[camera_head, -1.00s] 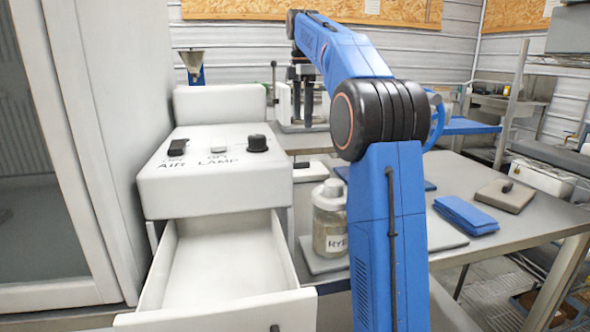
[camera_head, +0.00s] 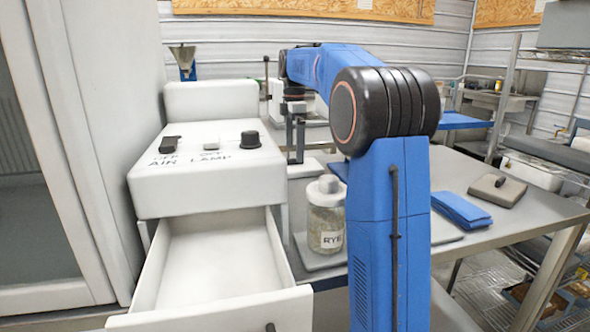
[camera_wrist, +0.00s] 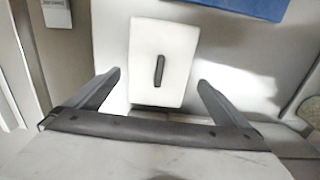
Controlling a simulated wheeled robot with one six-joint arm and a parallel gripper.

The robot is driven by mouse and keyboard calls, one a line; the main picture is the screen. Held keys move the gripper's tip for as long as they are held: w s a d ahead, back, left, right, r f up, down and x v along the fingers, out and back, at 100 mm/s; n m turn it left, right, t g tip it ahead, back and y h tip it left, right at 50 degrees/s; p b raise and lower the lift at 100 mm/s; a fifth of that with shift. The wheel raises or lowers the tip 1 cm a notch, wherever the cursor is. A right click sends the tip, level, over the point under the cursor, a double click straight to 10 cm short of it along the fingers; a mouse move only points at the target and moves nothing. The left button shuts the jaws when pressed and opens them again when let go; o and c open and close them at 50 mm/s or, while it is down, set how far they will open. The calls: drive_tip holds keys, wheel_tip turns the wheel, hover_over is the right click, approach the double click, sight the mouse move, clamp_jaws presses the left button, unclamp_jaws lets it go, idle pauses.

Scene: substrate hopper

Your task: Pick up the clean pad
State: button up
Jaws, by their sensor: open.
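A white rectangular pad with a dark bar handle (camera_wrist: 163,38) lies flat on the bench in the wrist view, its handle pointing along the view. In the head view its white top (camera_head: 306,169) shows just below my gripper (camera_head: 295,140), partly hidden by the hopper unit and my arm. My gripper is open and empty. In the wrist view the fingers of my gripper (camera_wrist: 159,79) stand on either side of the pad's near half, with a gap on both sides. The height between fingertips and pad is hard to tell.
A glass jar labelled RYE (camera_head: 326,222) stands near my arm. A white control box (camera_head: 205,180) with an open empty drawer (camera_head: 210,262) is at left. A folded blue cloth (camera_head: 461,210) and a brownish pad with a handle (camera_head: 497,190) lie on the bench (camera_head: 535,215) at right.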

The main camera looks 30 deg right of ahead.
sight(295, 165)
drive_tip(key=shift+d+f, duration=0.15)
drive_tip(key=shift+f, duration=2.55)
drive_tip(key=c, duration=0.8)
